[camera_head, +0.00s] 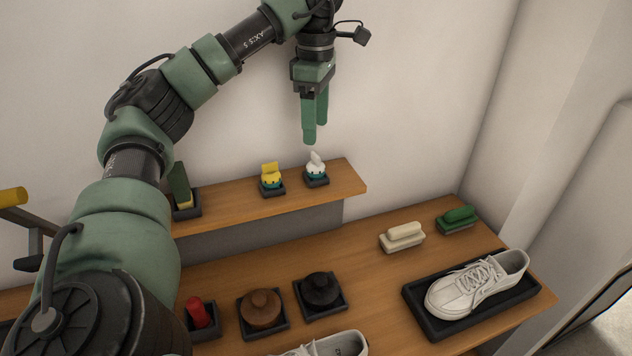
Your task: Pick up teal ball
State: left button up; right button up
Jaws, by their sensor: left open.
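I cannot make out a separate teal ball. On the raised wooden shelf (230,205), a yellow-topped item (270,174) and a white-topped item (316,162) each show some teal low down and sit in small dark trays. Whether either teal part is a ball is too small to tell. My left gripper (315,132) is open and empty, pointing down, and shows just above the white-topped item in the picture, apart from it. My right gripper is not in view.
The lower bench (370,290) holds a white shoe (475,285) on a black tray, a cream brush (402,235), a green brush (459,215), a brown round item (261,308), a black one (320,288) and a red item (198,312). A dark green item (180,185) stands at the shelf's left.

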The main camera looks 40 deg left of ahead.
aim_at(316, 154)
pick_arm(q)
notch_tip(316, 154, down, 2)
jog(key=shift+w+a+f+b, duration=0.15)
jog(key=shift+f+b, duration=0.05)
jog(key=shift+b, duration=0.45)
jog(key=shift+f, duration=0.4)
notch_tip(316, 154, down, 6)
jog(key=shift+f+p, duration=0.1)
jog(key=shift+p, duration=0.35)
jog(key=shift+f, duration=0.35)
jog(key=shift+c, duration=0.5)
jog(key=c, duration=1.2)
jog(key=shift+o, duration=0.2)
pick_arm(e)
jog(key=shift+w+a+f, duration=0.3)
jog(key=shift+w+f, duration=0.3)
pick_arm(q)
jog(key=shift+r, duration=0.1)
